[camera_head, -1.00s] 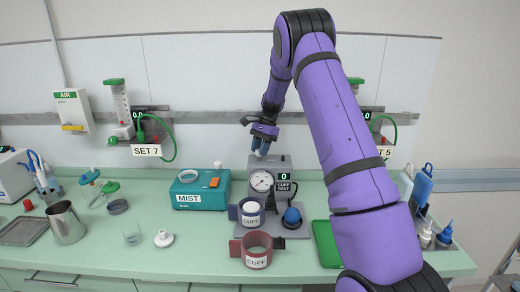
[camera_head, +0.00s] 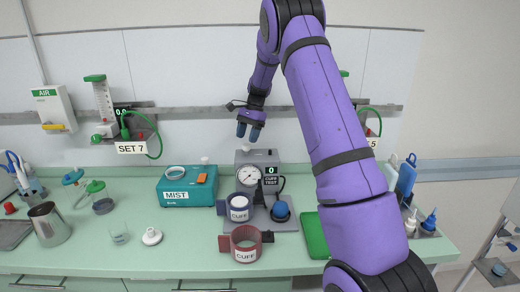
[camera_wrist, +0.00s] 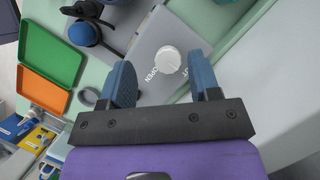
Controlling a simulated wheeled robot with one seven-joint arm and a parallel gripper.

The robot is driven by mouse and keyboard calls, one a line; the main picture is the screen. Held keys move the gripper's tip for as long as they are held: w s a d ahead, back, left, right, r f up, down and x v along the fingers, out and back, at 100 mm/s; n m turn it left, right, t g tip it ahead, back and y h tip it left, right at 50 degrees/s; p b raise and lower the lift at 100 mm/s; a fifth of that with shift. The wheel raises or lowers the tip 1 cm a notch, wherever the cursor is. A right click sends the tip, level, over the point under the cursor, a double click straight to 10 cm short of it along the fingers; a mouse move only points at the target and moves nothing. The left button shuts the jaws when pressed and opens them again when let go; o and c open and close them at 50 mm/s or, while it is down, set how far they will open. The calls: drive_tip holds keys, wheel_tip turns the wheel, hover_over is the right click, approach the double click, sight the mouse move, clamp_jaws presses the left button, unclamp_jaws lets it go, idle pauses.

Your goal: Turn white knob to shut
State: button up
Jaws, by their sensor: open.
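The white knob (camera_wrist: 169,60) shows in the wrist view on the grey top of the cuff test unit (camera_head: 272,157). "OPEN" is printed beside it, and a second, partly hidden label ending in "UT" lies nearer the right finger. In the head view the unit has a round dial and a "CUFF TEST" display reading 0. My gripper (camera_head: 250,132) points down above the unit. Its blue fingers (camera_wrist: 165,82) are open and empty, with the knob between and beyond them in the wrist view. They appear apart from the knob.
The teal MIST box (camera_head: 174,197) stands left of the unit. Two cuffs, one blue-banded (camera_head: 239,214) and one reddish (camera_head: 246,253), stand in front. A blue bulb (camera_head: 280,211) and a green tray (camera_head: 314,235) are nearby. A wall rail runs behind.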

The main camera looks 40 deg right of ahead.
drive_tip(key=s+a, duration=0.2)
drive_tip(key=s, duration=0.5)
drive_tip(key=s+a+r, duration=0.1)
drive_tip(key=s+a, duration=0.1)
drive_tip(key=s, duration=0.5)
drive_tip(key=shift+s+a+r, duration=0.2)
drive_tip(key=shift+s+a, duration=0.05)
drive_tip(key=shift+s, duration=0.1)
drive_tip(key=s+a+r+n+t+h, duration=0.2)
drive_tip(key=s+a+r+n, duration=0.6)
drive_tip(key=s+r, duration=0.4)
drive_tip(key=s+a+r+n+t+h, duration=0.1)
drive_tip(key=s+a+r+n+t, duration=0.1)
drive_tip(key=s, duration=0.5)
drive_tip(key=s+a+r+n+t+h, duration=0.1)
drive_tip(key=s+a+r+n+t, duration=0.1)
drive_tip(key=s, duration=0.5)
drive_tip(key=a+r+n, duration=0.1)
drive_tip(key=a+n, duration=0.1)
drive_tip(key=n, duration=0.1)
drive_tip(key=shift+s+a+n, duration=0.15)
drive_tip(key=shift+s+n, duration=0.15)
drive_tip(key=shift+s, duration=0.1)
